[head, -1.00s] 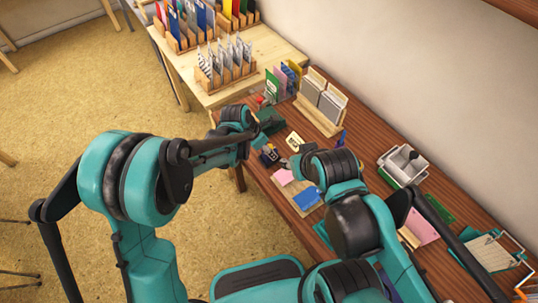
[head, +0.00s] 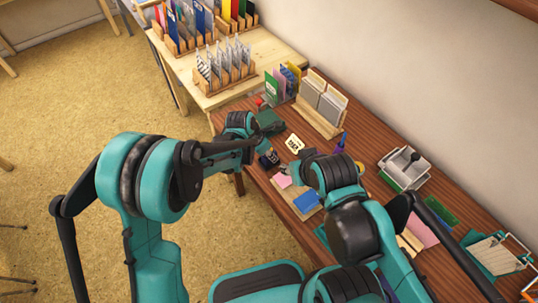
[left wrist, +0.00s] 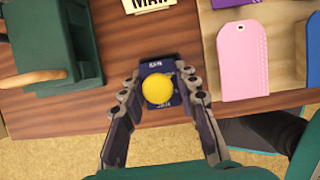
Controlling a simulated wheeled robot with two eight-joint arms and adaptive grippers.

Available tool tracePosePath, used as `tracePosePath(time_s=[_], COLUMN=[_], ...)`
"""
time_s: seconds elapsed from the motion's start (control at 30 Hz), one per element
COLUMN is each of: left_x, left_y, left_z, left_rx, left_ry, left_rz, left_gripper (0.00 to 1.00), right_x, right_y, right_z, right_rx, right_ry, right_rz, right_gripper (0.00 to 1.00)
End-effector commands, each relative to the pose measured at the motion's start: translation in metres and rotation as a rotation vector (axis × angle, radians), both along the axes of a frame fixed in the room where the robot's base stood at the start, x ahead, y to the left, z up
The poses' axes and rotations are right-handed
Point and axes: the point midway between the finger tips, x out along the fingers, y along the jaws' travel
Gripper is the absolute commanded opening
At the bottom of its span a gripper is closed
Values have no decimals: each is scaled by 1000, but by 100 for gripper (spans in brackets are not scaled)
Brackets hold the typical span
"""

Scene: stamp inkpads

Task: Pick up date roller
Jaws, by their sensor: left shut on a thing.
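The date roller (left wrist: 172,68) is a small dark blue body with a round yellow knob, seen from above in the left wrist view. It also shows as a small dark thing near the table's front edge in the head view (head: 269,160). My left gripper (left wrist: 160,92) is shut on it, one finger on each side. I cannot tell whether it is clear of the table. My right gripper (head: 285,169) is close by on the right in the head view, small and partly hidden by its own wrist, so its fingers cannot be read.
A dark green box-like device (left wrist: 62,45) with a wooden handle stands left of the roller. A pink tag (left wrist: 243,60) lies to the right. A lettered card (head: 294,143) is behind. A wooden card holder (head: 320,105) and a grey-green device (head: 403,168) stand further along the table.

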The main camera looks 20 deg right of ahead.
Motion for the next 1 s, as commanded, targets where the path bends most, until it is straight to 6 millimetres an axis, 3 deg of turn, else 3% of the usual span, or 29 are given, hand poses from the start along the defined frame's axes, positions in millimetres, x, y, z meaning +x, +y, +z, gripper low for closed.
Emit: tracePosePath(time_s=[0.17, 0.37, 0.7, 1.0], left_x=[0, -1, -60, -83], left_y=[0, -1, -57, -79], left_z=[13, 48, 92, 109], left_rx=[0, 0, 0, -1], left_ry=[0, 0, 0, -1], left_rz=[0, -1, -5, -1], left_gripper=[0, 0, 0, 0], right_x=[0, 0, 0, 0], right_y=[0, 0, 0, 0], right_z=[7, 24, 48, 56], right_rx=[0, 0, 0, 0], right_ry=[0, 0, 0, 0], right_rz=[0, 0, 0, 0], right_gripper=[40, 40, 40, 40])
